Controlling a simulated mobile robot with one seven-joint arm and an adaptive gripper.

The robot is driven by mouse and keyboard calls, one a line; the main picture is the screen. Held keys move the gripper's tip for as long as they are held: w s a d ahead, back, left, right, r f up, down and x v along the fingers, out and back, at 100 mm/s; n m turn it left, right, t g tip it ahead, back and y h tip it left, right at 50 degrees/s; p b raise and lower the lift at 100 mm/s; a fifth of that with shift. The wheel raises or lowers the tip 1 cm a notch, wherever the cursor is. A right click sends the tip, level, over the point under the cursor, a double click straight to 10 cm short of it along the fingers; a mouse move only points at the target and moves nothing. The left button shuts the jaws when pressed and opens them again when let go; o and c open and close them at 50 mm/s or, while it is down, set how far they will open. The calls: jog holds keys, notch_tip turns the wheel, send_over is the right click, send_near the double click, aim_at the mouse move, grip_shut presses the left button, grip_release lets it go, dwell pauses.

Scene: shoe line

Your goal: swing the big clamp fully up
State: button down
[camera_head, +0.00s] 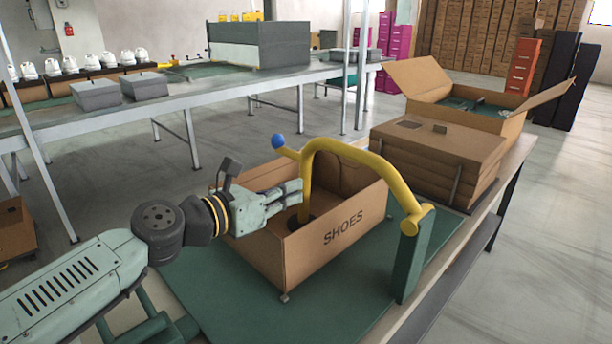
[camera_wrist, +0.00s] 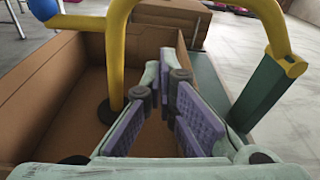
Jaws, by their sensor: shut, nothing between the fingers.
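The big clamp (camera_head: 345,152) is a thick yellow bent tube with a blue ball knob (camera_head: 278,141) at its left end. It pivots on a green post (camera_head: 412,262) at the right and arches over the wall of an open cardboard SHOES box (camera_head: 325,240). Its upright leg reaches down into the box to a dark round foot, so the clamp is down. My gripper (camera_head: 297,188) is shut and empty over the box, close beside this leg. In the wrist view, the clamp's leg (camera_wrist: 116,60) stands left of my fingers (camera_wrist: 172,65); contact cannot be told.
The box sits on a green mat (camera_head: 222,300) on a bench. Stacked flat cartons (camera_head: 435,158) and an open carton (camera_head: 425,78) stand behind, at the right. A long grey table (camera_head: 205,96) with grey boxes runs across the back. Space above the clamp looks clear.

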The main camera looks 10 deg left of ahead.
jog(key=w+d+r+p, duration=0.2)
jog(key=w+d+p, duration=0.1)
jog(key=w, duration=0.4)
jog(key=shift+d+r, duration=0.35)
jog(key=shift+d, duration=0.4)
jog(key=shift+a+r, duration=0.1)
jog(key=shift+r, duration=0.05)
